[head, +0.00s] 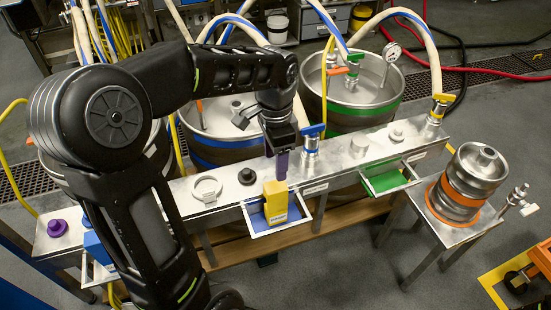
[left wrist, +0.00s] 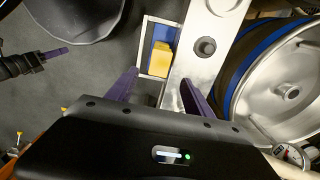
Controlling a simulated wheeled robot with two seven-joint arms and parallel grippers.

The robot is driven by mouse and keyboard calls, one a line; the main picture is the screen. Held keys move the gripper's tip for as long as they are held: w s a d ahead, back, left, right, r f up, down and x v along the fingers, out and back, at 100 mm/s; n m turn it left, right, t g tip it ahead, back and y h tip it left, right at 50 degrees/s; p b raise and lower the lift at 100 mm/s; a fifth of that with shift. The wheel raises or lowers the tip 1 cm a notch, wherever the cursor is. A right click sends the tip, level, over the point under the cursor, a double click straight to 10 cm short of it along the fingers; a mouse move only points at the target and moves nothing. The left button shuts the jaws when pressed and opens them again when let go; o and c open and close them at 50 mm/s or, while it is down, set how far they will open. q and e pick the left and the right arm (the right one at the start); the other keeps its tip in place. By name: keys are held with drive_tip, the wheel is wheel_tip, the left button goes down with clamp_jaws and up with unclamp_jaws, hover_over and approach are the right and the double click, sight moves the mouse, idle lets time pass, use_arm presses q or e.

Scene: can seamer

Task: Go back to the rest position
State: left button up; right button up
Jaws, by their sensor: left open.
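My left gripper (head: 281,165) hangs from its bent arm over the steel bench, just above the yellow block-like item (head: 275,202). In the left wrist view its two purple fingers (left wrist: 158,78) stand wide apart with nothing between them. The yellow item (left wrist: 160,60) sits in a blue-edged tray (head: 262,232) on the bench's near side, beyond the fingertips in the left wrist view. What seems to be my right gripper (left wrist: 52,53), dark with a purple tip, shows at the left of the wrist view. Its jaw gap cannot be made out. The head view does not show it.
The steel bench (head: 335,160) carries knobs, a ring and tap fittings. A green tray (head: 384,180) hangs farther right. Large kegs (head: 345,95) with hoses stand behind. A small keg with orange bands (head: 468,180) stands on a side table. Grey floor is open in front.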

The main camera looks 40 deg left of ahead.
idle(0.4)
use_arm(q)
drive_tip(key=w+d+f+n+t+h, duration=0.1)
drive_tip(key=w+d+f+n+t, duration=0.3)
drive_tip(key=w, duration=0.4)
drive_tip(key=d+f+n+t+h+p, duration=0.1)
drive_tip(key=d+f+n+h+p, duration=0.15)
drive_tip(key=d+f, duration=0.7)
drive_tip(key=s+d+f+n+g+p, duration=0.1)
drive_tip(key=s+d+f, duration=0.4)
drive_tip(key=s, duration=0.6)
drive_tip(key=s+d+f+n+g+p, duration=0.1)
drive_tip(key=s+d+f+g+p, duration=0.2)
drive_tip(key=s, duration=0.8)
drive_tip(key=d+f+p, duration=0.2)
drive_tip(key=d, duration=0.1)
drive_tip(key=shift+s+d+f+h+p, duration=0.2)
drive_tip(key=shift+f+h+p, duration=0.15)
drive_tip(key=shift+f, duration=0.05)
